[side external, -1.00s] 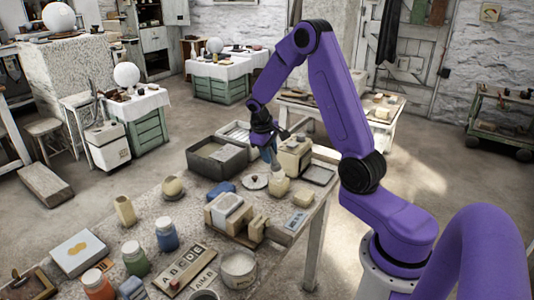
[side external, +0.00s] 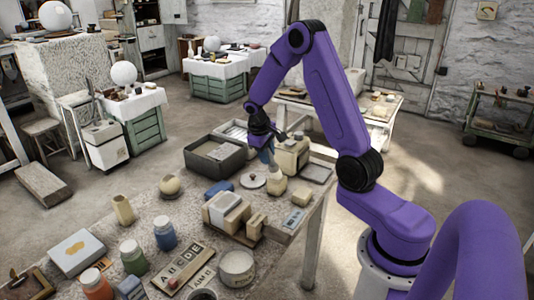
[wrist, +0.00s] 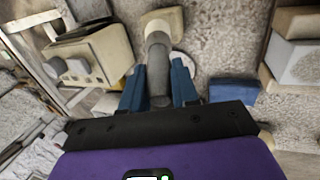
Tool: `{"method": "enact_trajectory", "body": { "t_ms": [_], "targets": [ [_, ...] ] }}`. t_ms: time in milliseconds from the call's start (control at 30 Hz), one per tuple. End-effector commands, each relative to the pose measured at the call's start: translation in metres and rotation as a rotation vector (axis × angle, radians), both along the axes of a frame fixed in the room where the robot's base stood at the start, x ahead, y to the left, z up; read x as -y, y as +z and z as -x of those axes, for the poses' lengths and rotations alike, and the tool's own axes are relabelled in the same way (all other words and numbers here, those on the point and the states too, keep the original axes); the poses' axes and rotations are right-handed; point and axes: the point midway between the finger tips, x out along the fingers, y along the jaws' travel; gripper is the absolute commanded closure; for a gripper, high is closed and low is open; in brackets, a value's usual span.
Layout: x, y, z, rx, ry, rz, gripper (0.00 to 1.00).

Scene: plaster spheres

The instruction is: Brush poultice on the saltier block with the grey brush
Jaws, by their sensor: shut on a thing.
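My gripper (side external: 268,152) is over the far end of the stone-topped table. In the wrist view its blue fingers (wrist: 157,84) are shut on a grey cylindrical handle, which I take for the grey brush (wrist: 158,62). The handle's far end meets a pale cylindrical part (wrist: 158,30); I cannot tell whether this is the brush's end or a pot's neck. A cream pot-like object (side external: 277,187) stands just below the gripper. Pale blocks (side external: 227,207) sit in a wooden holder nearer the camera. Which block is saltier, and any poultice, I cannot tell.
A cream box with dials (side external: 290,157) stands close behind the gripper, and a dark grey bin (side external: 214,155) to its left. A white lid (side external: 253,180) and a blue block (side external: 218,188) lie nearby. Several jars, including a blue one (side external: 165,234), stand near the front.

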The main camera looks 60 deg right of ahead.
Motion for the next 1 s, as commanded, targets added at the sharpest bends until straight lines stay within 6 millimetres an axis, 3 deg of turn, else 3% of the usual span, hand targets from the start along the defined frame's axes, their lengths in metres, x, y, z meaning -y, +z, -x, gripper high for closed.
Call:
{"method": "enact_trajectory", "body": {
  "t_ms": [1000],
  "targets": [
    [0.0, -0.003, 0.024, 0.0, 0.0, 0.0, 1.0]
  ]
}}
